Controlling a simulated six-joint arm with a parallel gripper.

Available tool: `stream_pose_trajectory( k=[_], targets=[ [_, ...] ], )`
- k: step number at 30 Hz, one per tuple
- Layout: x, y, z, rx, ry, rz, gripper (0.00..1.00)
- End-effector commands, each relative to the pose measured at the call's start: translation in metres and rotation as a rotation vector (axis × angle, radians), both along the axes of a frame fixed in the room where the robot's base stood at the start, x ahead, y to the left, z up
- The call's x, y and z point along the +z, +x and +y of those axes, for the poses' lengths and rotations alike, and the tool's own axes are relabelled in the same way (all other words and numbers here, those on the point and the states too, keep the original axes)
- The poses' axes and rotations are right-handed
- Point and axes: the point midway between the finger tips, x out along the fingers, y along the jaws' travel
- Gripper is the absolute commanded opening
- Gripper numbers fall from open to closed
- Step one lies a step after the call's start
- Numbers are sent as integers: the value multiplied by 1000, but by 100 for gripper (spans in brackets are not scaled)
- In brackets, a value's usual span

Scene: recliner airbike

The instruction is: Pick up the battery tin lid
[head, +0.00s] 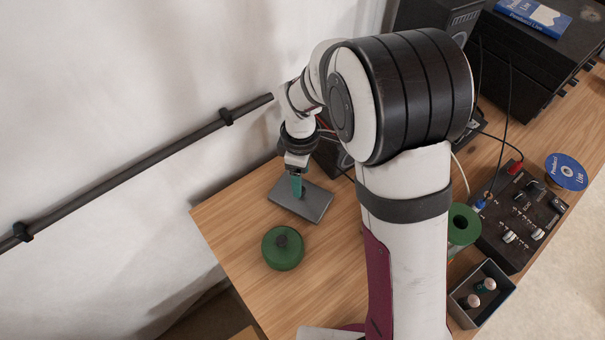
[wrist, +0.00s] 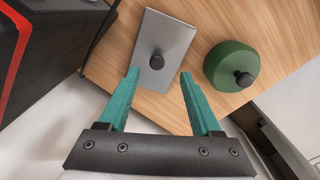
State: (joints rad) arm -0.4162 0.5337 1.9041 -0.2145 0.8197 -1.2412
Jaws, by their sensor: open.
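The battery tin lid appears to be the flat grey rectangular plate (head: 314,205) lying on the wooden table near its far-left corner. In the wrist view the grey lid (wrist: 177,48) has a black knob at its middle. My gripper (head: 297,190) is over the lid, pointing down, and hides the knob in the head view. In the wrist view my gripper (wrist: 160,73) is open, with its teal fingers apart and the knob showing between and just beyond the tips. I cannot tell exactly how high the tips are above the lid.
A round green lid (head: 283,251) with a dark knob lies close beside the grey lid. An open grey tin (head: 490,310) with batteries stands at the lower right, near a green canister (head: 466,235) and a black control box (head: 521,210). A wall borders the table's left side.

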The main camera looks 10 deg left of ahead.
Motion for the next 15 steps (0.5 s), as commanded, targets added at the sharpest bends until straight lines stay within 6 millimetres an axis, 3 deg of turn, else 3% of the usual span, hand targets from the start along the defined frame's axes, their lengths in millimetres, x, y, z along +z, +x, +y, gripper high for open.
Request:
stream_pose_trajectory(
  k=[9,15],
  targets=[
    [-53,4,1,-3,-1,2,65],
    [-58,5,1,-4,0,-1,65]
  ],
)
